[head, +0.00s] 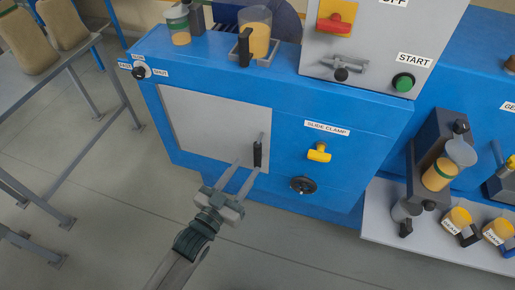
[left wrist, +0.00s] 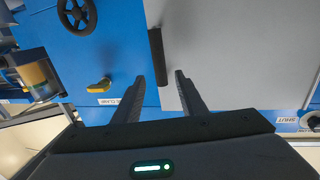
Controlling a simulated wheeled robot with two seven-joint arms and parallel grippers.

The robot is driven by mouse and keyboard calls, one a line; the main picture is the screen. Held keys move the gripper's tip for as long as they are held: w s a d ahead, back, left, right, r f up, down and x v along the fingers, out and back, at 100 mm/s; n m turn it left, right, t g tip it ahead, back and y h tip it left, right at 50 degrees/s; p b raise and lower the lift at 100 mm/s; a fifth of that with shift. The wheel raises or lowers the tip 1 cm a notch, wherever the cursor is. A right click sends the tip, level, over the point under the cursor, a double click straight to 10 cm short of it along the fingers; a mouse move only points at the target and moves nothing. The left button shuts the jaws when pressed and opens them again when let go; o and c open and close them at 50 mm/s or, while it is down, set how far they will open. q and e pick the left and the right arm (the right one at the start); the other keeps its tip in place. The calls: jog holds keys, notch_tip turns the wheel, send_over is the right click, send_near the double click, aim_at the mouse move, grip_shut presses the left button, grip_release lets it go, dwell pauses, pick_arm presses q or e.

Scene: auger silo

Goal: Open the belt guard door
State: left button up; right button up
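The belt guard door is a grey panel (head: 205,118) on the front of the blue cabinet, and looks closed. Its upright black handle (head: 257,153) is near the door's right edge. My left gripper (head: 246,172) is in front of the handle, fingers apart and pointing at it. In the left wrist view the grey door (left wrist: 240,50) fills the upper right. The dark handle (left wrist: 157,55) lies just beyond the open fingertips (left wrist: 159,78), roughly in line with the gap. I cannot tell whether a finger touches it. My right gripper is not in view.
Right of the door are a yellow slide clamp knob (head: 319,152) and a black handwheel (head: 303,185). A black knob (head: 141,72) with a SHUT label is at the door's upper left. A grey shelf (head: 390,215) holding yellow containers stands at right. Floor before the door is clear.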

aim_at(256, 154)
pick_arm(q)
jog(key=p+x, duration=0.1)
jog(key=x, duration=0.6)
jog(key=shift+w+d+p, duration=0.3)
jog(key=shift+w+d, duration=0.05)
jog(key=shift+w, duration=0.2)
grip_shut()
